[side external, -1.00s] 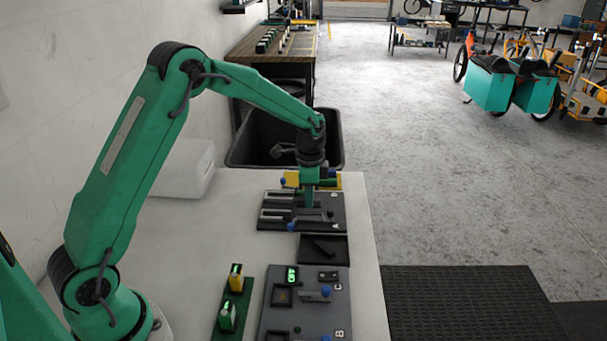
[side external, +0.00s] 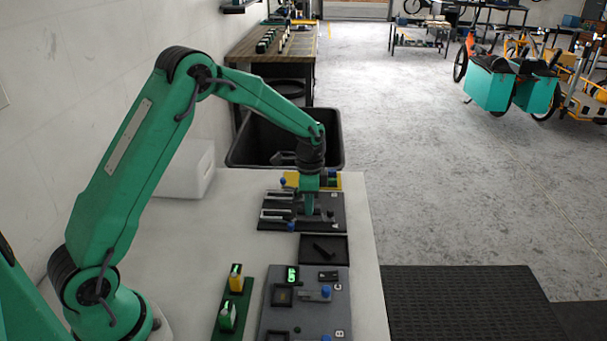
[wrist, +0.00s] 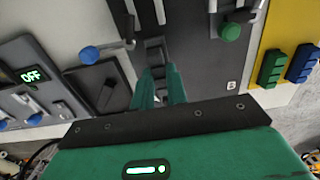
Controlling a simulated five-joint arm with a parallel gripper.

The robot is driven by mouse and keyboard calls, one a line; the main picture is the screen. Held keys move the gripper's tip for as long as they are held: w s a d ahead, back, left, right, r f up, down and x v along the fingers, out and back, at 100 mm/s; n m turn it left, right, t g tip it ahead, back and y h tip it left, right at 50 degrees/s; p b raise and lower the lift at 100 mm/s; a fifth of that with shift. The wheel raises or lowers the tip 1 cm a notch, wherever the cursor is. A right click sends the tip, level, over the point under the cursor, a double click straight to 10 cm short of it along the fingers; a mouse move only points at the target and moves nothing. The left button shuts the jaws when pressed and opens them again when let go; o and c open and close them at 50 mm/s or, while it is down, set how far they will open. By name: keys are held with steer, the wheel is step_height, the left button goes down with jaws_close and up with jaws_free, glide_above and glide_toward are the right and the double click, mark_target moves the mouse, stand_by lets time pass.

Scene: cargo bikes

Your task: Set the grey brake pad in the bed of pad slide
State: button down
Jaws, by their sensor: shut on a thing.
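My gripper (wrist: 160,80), also in the side view (side external: 309,207), points down over the dark slide panel (side external: 270,224). Its green fingers are shut on a small dark grey piece (wrist: 155,55), which looks like the grey brake pad; it is mostly hidden in the side view. The piece is at the panel's middle, in line with a dark track; I cannot tell whether it touches the bed. In the wrist view a blue knob (wrist: 90,53) stands left of the fingers and a green knob (wrist: 230,31) right, each on a slide of the panel (wrist: 205,75).
A black tray (side external: 341,240) holding a dark bar (side external: 323,250) lies just nearer the camera. A grey board with an OFF display (side external: 292,274) is nearer still. A yellow rack (wrist: 262,87) with green and blue pieces stands beyond the panel. A black bin (side external: 240,150) stands behind the table.

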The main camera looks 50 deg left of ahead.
steer(key=shift+f, duration=0.9)
stand_by(1.2)
steer(key=c, duration=1.3)
jaws_free()
steer(key=shift+r, duration=0.15)
step_height(320, 180, up, 6)
steer(key=shift+r, duration=0.75)
